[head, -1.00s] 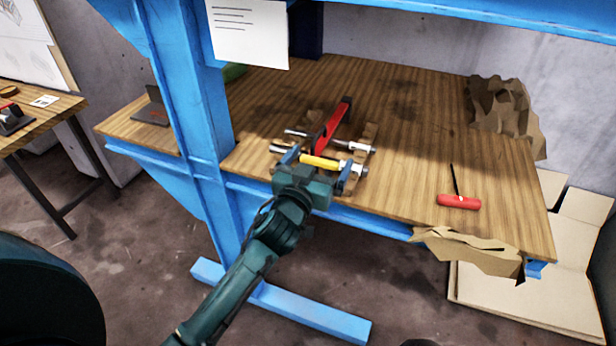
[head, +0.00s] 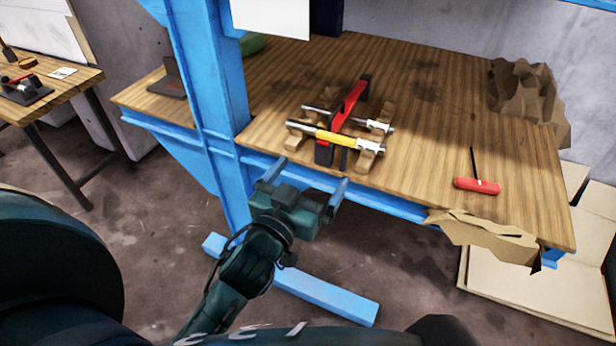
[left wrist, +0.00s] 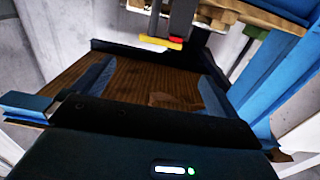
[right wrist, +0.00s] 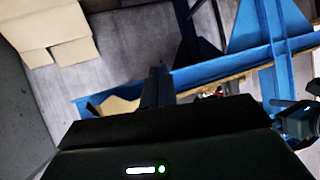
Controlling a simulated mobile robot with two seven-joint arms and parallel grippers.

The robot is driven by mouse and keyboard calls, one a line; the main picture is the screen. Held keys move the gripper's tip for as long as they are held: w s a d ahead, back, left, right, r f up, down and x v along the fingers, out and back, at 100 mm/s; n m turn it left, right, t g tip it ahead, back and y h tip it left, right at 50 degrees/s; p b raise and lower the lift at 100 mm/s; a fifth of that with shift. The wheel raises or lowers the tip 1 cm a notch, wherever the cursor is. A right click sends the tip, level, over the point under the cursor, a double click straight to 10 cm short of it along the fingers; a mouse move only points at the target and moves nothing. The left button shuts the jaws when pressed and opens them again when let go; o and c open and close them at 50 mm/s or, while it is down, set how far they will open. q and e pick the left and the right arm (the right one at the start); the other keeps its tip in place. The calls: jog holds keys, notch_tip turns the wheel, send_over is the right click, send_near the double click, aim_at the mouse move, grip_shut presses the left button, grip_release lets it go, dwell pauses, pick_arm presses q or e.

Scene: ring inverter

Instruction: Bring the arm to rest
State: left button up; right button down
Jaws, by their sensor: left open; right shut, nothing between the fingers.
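My left gripper (head: 308,178) is open and empty, in front of the workbench's front edge and apart from everything on it. Its two spread fingers also show in the left wrist view (left wrist: 152,85). On the bench, a fixture (head: 348,105) with a red bar rests on wooden blocks. A rod with a yellow middle (head: 335,138) lies across its near side, and a plain metal rod lies behind it. My right gripper (right wrist: 157,87) is shut and empty in the right wrist view. I cannot make it out in the head view.
The wooden workbench (head: 420,170) stands in a blue frame with a post (head: 212,90) left of my left gripper. A red-handled tool (head: 477,185) lies at the right. Torn cardboard (head: 485,235) hangs over the front edge. The floor before the bench is mostly clear.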

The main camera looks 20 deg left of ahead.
pick_arm(q)
jog(key=s+d+f+m+g+h+p, duration=0.2)
jog(key=s+f+g+p, duration=0.4)
jog(key=s+f, duration=0.7)
jog(key=shift+d+f+g, duration=0.4)
jog(key=shift+f+g, duration=0.2)
jog(key=shift+f, duration=0.35)
pick_arm(e)
jog(key=shift+s+d+r+g+h, duration=0.2)
jog(key=shift+d+r+g+h, duration=0.05)
jog(key=shift+d+r, duration=0.2)
jog(key=shift+s+d+r+g+h, duration=0.2)
jog(key=shift+d+r+g+h, duration=0.1)
jog(key=shift+r, duration=0.15)
